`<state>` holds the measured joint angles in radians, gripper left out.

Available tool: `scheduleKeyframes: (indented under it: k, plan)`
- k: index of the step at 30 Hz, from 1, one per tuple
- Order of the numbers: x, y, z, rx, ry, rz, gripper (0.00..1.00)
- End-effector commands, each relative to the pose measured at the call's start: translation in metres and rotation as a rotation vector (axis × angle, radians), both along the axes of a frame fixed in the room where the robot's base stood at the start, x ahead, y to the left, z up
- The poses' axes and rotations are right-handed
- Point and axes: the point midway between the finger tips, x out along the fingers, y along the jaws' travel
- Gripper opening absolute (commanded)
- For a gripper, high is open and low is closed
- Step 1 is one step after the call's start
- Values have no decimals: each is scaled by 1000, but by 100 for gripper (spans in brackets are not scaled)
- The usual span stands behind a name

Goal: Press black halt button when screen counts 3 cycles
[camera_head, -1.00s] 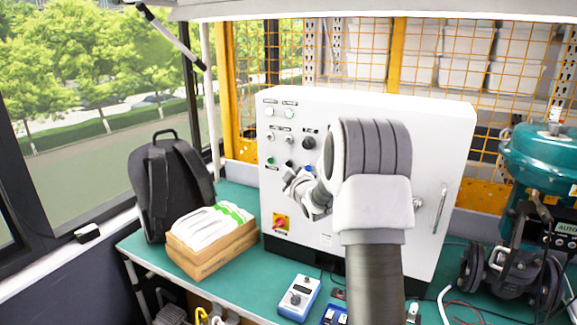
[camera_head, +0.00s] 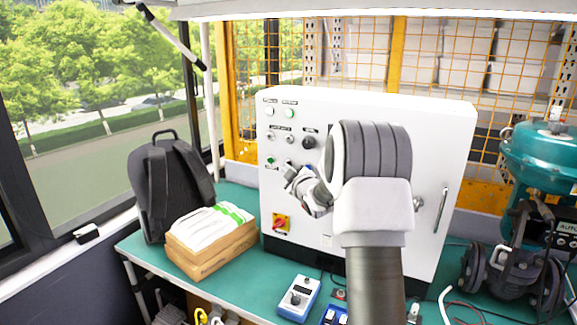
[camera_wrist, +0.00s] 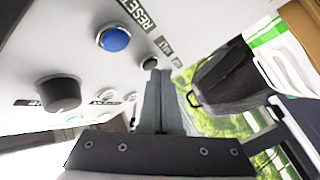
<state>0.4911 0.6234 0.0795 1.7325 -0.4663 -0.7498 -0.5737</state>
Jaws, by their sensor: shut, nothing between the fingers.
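The black halt button (camera_wrist: 149,62) is on the white control cabinet (camera_head: 425,125), beside a label reading HALT. In the wrist view my gripper (camera_wrist: 160,74) is shut and empty, its fingertips right at this button and partly covering it; I cannot tell whether they touch. In the head view my gripper (camera_head: 289,170) is at the lower button row. A blue button (camera_wrist: 114,39) labelled RESET sits beside the halt button. The teal valve unit (camera_head: 545,155) at the right has a panel marked AUTO (camera_head: 566,228). No cycle count is readable.
A black knob (camera_wrist: 60,93) and a green button (camera_head: 270,161) are on the same panel. A red-and-yellow switch (camera_head: 281,223) is below. A box of white packs (camera_head: 210,255), a backpack (camera_head: 165,190) and a blue meter (camera_head: 298,297) stand on the green bench.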

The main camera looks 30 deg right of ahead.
Motion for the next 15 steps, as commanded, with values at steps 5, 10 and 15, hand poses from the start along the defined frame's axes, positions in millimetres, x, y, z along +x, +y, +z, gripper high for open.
scheduleKeyframes:
  k: [5, 10, 15]
  plan:
    - [1, -2, -1, 0, 1, -1, 0]
    - [2, -4, -1, 1, 1, -1, 0]
    - [4, -6, 0, 1, 0, -1, 0]
